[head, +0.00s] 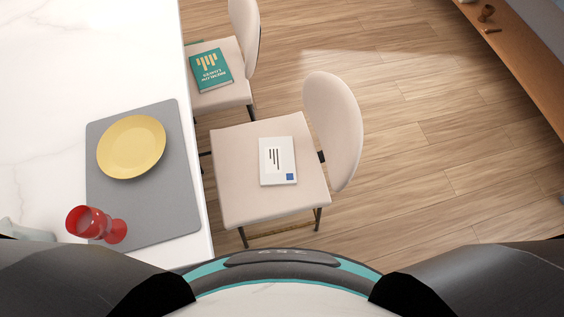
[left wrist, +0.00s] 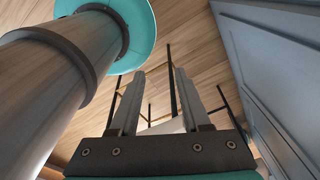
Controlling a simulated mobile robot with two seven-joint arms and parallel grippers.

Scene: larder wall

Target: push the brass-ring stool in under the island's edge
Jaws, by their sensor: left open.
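The nearer stool (head: 237,190) has a cream seat, a rounded cream back on its right side and dark legs. A brownish, brass-like foot bar (head: 268,233) shows low between its legs. The stool stands beside the island (head: 150,55), its seat's left edge close to the island's white top edge; the exact overlap is hard to tell. My left gripper (left wrist: 160,73) is open and low, with dark stool legs (left wrist: 171,85) beyond its fingers. A pale shape between the fingers is unclear. Neither gripper shows in the head view.
A white booklet (head: 277,161) lies on the nearer seat. A second cream stool (head: 240,90) behind carries a green book (head: 211,69). A grey mat (head: 175,210), yellow plate (head: 131,146) and red glass (head: 96,224) are on the island. Floor (head: 430,140) on the right is clear.

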